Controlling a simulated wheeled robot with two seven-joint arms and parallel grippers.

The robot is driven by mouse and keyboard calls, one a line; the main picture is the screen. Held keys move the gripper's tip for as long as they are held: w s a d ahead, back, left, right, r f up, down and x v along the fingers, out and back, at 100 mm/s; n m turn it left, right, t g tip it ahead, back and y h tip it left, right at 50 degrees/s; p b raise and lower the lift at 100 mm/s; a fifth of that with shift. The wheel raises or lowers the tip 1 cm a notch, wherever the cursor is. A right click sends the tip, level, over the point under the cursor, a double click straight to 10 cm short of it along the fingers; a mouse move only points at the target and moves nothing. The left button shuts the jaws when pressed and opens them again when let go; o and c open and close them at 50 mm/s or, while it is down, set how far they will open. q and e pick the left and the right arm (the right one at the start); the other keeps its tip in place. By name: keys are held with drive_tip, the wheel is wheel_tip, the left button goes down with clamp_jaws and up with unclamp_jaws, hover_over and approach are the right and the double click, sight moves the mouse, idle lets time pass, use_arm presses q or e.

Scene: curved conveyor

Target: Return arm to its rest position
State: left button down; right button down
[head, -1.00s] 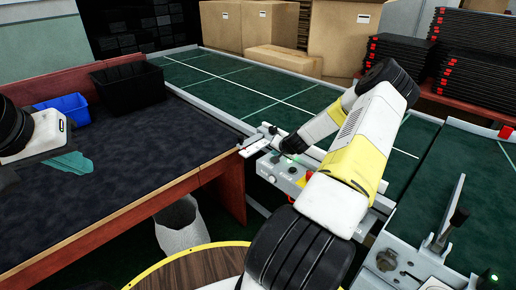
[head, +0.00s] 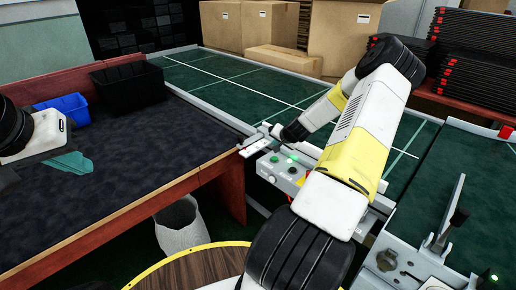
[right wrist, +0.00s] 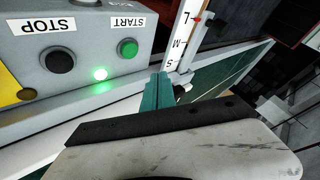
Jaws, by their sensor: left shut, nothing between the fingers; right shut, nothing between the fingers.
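My right arm (head: 355,150) reaches from the bottom centre over the conveyor edge, with its wrist (head: 294,132) above the grey control box (head: 283,176). In the right wrist view my right gripper (right wrist: 159,88) is shut and empty, its teal fingers together. They are in front of the box and beside a white size scale (right wrist: 182,35). A green START button (right wrist: 127,47), a black STOP button (right wrist: 60,60) and a lit green lamp (right wrist: 100,73) show on the box. My left gripper (head: 72,163) is shut and empty over the dark table at the left.
The dark table (head: 130,145) holds a black bin (head: 128,88) and a blue bin (head: 65,106). Cardboard boxes (head: 345,35) and black stacks (head: 470,55) stand behind the green conveyor (head: 225,82). A metal fixture (head: 425,255) is at lower right.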

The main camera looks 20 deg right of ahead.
idle(0.6)
drive_tip(key=s+a+r+n+g+y, duration=0.1)
drive_tip(key=s+a+r+n, duration=0.3)
drive_tip(key=a+r, duration=0.55)
drive_tip(key=s+a+r+n+g+y, duration=0.1)
drive_tip(key=s+a+r+n, duration=0.25)
drive_tip(key=a+r, duration=0.65)
drive_tip(key=s+a+r, duration=0.2)
drive_tip(key=s+r, duration=0.2)
drive_tip(key=s, duration=0.5)
drive_tip(key=s+a+r+n, duration=0.1)
drive_tip(key=s+a+r, duration=0.2)
drive_tip(key=s, duration=0.6)
drive_tip(key=s+a+r+n+g, duration=0.1)
drive_tip(key=s+a+r, duration=0.2)
drive_tip(key=s, duration=0.6)
wheel_tip(320, 180, up, 3)
drive_tip(key=shift+f+y, duration=0.15)
drive_tip(key=shift+y, duration=0.15)
drive_tip(key=shift+n, duration=0.25)
